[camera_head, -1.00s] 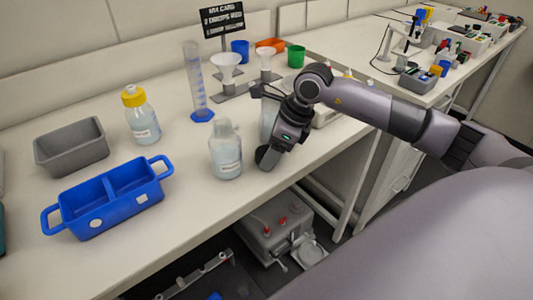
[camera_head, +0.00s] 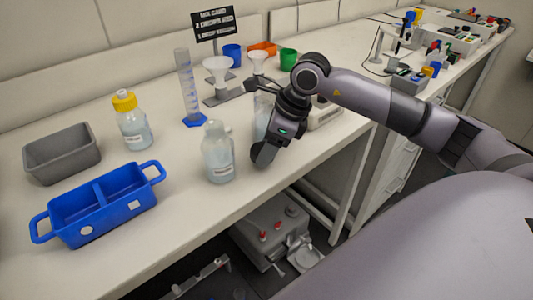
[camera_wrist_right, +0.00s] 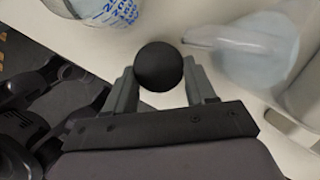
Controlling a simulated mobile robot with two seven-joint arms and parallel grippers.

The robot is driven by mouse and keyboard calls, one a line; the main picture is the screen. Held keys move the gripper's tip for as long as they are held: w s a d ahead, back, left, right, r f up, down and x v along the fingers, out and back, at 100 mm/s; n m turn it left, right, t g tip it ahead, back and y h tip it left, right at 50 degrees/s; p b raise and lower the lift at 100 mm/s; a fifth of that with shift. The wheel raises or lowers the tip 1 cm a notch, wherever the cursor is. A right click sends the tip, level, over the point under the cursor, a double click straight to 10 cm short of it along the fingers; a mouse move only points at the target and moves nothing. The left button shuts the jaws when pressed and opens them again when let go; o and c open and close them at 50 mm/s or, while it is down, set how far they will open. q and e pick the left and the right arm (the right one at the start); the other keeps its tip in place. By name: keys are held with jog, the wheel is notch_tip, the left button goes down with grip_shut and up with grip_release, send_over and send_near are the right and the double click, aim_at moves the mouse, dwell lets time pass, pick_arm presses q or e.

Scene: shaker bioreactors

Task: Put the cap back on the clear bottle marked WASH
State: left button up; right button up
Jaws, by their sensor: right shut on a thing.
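A clear bottle (camera_head: 218,155) with a white label and an open-looking neck stands upright near the bench's front edge; the label is too small to read. My right gripper (camera_head: 262,154) is just right of it, apart from it, pointing down. In the right wrist view the gripper (camera_wrist_right: 160,75) is shut on a round black cap (camera_wrist_right: 159,66). A second clear bottle (camera_head: 262,118) stands behind the gripper, partly hidden by it. A clear vessel (camera_wrist_right: 255,45) also shows to the right of the cap in the wrist view. My left gripper is out of view.
A yellow-capped bottle (camera_head: 131,128), a grey bin (camera_head: 62,160) and a blue two-part caddy (camera_head: 98,222) stand at the left. A measuring cylinder (camera_head: 187,90), funnels on a stand (camera_head: 228,95) and cups (camera_head: 289,59) are behind. Bare bench lies between the caddy and the clear bottle.

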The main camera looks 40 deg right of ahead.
notch_tip(320, 180, up, 5)
jog(key=shift+r+b, duration=0.1)
jog(key=shift+b, duration=0.2)
jog(key=s+d+b, duration=0.1)
jog(key=s+b, duration=0.7)
jog(key=s, duration=1.1)
jog(key=shift+d+f, duration=0.2)
jog(key=shift+f, duration=0.05)
jog(key=shift+s, duration=0.1)
